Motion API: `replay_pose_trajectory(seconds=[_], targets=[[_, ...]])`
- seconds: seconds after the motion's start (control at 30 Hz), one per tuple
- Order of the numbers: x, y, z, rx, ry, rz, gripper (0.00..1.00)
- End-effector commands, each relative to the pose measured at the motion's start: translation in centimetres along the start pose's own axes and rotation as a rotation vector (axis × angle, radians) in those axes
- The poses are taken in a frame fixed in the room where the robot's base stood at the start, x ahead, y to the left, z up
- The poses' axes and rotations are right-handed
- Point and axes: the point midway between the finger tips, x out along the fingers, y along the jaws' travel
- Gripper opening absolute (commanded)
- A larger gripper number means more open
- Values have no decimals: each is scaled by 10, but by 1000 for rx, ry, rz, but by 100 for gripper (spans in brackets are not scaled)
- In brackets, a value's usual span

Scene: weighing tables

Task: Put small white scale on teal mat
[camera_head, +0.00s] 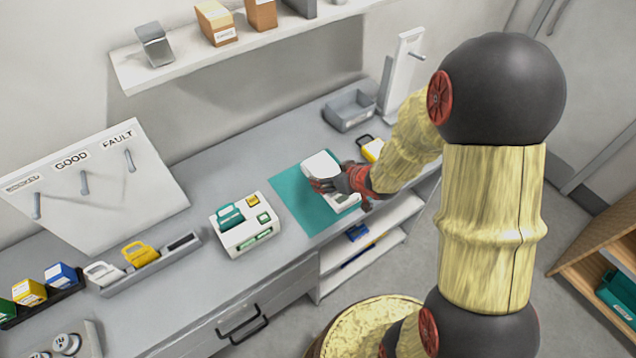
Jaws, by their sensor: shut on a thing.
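The small white scale (318,164) is over the teal mat (293,187), toward the mat's far right part. My gripper (338,183) reaches in from the right and is shut on the scale, its dark fingers across the scale's middle. The fingers hide part of the scale. I cannot tell whether the scale rests on the mat or is held just above it. The mat lies flat on the grey counter, with its left and front parts bare.
A white device with green parts (236,236) stands left of the mat. A grey bin (350,112) and a yellow item (373,150) are behind. A sign board (90,185) with hooks and a tray (150,268) stand left. A shelf (185,72) hangs above.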

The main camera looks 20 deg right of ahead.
Motion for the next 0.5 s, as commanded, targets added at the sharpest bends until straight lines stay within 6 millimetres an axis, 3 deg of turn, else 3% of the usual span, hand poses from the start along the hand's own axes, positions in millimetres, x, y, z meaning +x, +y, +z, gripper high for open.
replay_pose_trajectory(seconds=[0.2, 0.5], targets=[[52, -1, 2, 0, 0, -2, 33], [76, 0, 2, -1, 3, 0, 33]])
